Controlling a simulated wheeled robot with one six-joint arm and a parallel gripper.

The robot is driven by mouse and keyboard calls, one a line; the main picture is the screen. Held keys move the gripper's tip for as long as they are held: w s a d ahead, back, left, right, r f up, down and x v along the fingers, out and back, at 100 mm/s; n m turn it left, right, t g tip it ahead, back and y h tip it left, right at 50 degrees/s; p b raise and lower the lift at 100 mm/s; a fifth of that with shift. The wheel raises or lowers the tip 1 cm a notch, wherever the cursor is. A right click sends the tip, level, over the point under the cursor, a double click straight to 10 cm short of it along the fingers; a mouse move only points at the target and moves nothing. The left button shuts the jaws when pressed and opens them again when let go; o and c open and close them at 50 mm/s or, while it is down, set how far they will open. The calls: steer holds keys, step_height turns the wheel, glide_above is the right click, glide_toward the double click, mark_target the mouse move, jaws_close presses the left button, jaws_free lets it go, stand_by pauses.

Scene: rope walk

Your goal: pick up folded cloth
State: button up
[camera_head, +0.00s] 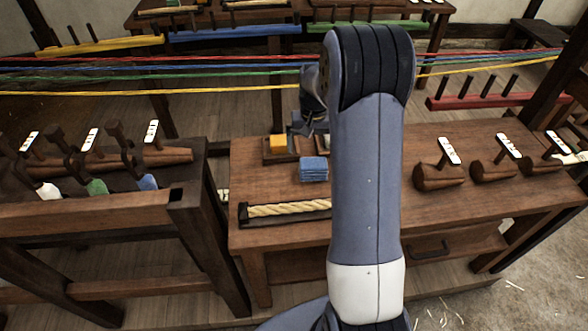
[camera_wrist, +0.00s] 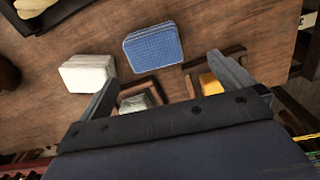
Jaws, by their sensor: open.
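A blue folded cloth (camera_head: 313,169) lies on the wooden bench, just left of my arm. In the wrist view the blue cloth (camera_wrist: 153,47) is a thick rounded stack with a checked top, beyond my fingertips. A white stack (camera_wrist: 88,73), perhaps another folded cloth, lies to its left; my arm seems to hide it in the head view. My gripper (camera_wrist: 163,70) is open and empty, its two fingers apart, with the blue cloth ahead of the gap. I cannot tell its height above the bench.
A wooden tray holds a yellow block (camera_head: 278,143) behind the cloth. A grey lump (camera_wrist: 137,102) sits in another compartment. A rope piece lies in a dark holder (camera_head: 243,215) in front. Wooden mallets (camera_head: 438,177) lie at right. Coloured ropes (camera_head: 150,70) stretch across behind the bench.

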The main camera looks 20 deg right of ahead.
mark_target(314, 163)
step_height(314, 163, down, 4)
steer(key=shift+d+f, duration=0.1)
steer(key=shift+f, duration=0.05)
steer(key=f, duration=0.1)
steer(key=f+p, duration=0.1)
steer(key=f, duration=0.2)
steer(key=shift+s+d+f, duration=0.15)
steer(key=shift+s+d, duration=0.1)
steer(key=shift+s, duration=0.15)
steer(key=shift+f, duration=0.45)
steer(key=shift+c, duration=0.6)
steer(key=c, duration=0.9)
